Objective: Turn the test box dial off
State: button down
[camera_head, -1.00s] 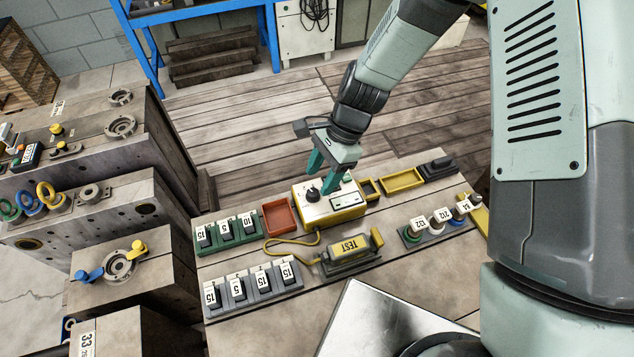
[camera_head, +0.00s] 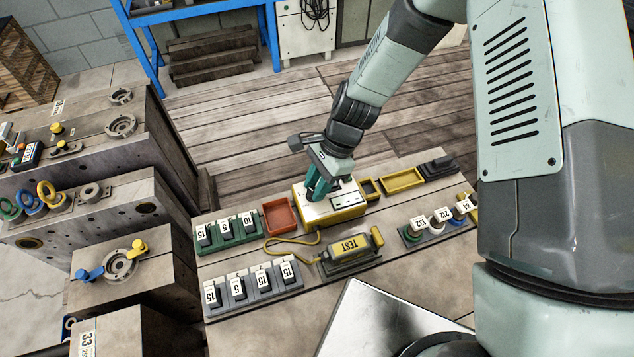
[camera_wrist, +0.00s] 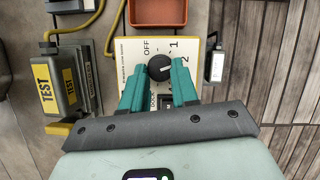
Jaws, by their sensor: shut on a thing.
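The test box (camera_head: 345,203) is a yellow case with a white top, on the wooden bench. Its black round dial (camera_wrist: 160,67) shows in the wrist view, with the marks OFF, 1 and 2 printed around it. A small light mark on the dial seems to face the numbered side rather than OFF; I cannot tell exactly which mark it meets. My gripper (camera_head: 314,197) is down at the dial from above, its teal fingers on either side of it. In the wrist view my gripper (camera_wrist: 159,76) is shut on the dial. In the head view the fingers hide the dial.
A red tray (camera_head: 279,217) stands left of the box and a yellow tray (camera_head: 402,180) right of it. A yellow cable runs from the box toward the TEST unit (camera_head: 350,250) in front. Switch blocks (camera_head: 228,232) stand to the left. Heavy mould blocks (camera_head: 130,255) fill the far left.

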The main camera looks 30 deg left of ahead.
jog(key=shift+n, duration=0.4)
jog(key=n, duration=0.1)
jog(key=n+h, duration=0.1)
jog(key=shift+w+a+n+g, duration=0.1)
jog(key=shift+a+n+g, duration=0.1)
jog(key=shift+n+g, duration=0.15)
jog(key=n+h, duration=0.1)
jog(key=n, duration=0.1)
jog(key=n+h, duration=0.1)
jog(key=n, duration=0.1)
jog(key=shift+a+n, duration=0.2)
jog(key=shift+n, duration=0.15)
jog(key=n+h, duration=0.1)
jog(key=n, duration=0.2)
jog(key=shift+a+n, duration=0.15)
jog(key=shift+n, duration=0.15)
jog(key=shift+a+n+t+h, duration=0.1)
jog(key=shift+n+t+h, duration=0.25)
jog(key=shift+n, duration=0.65)
jog(key=shift+a+n+t+h, duration=0.15)
jog(key=shift+n+h, duration=0.3)
jog(key=shift+n, duration=0.55)
jog(key=shift+d, duration=0.1)
jog(key=c, duration=0.9)
grip_release()
jog(key=shift+o, duration=0.2)
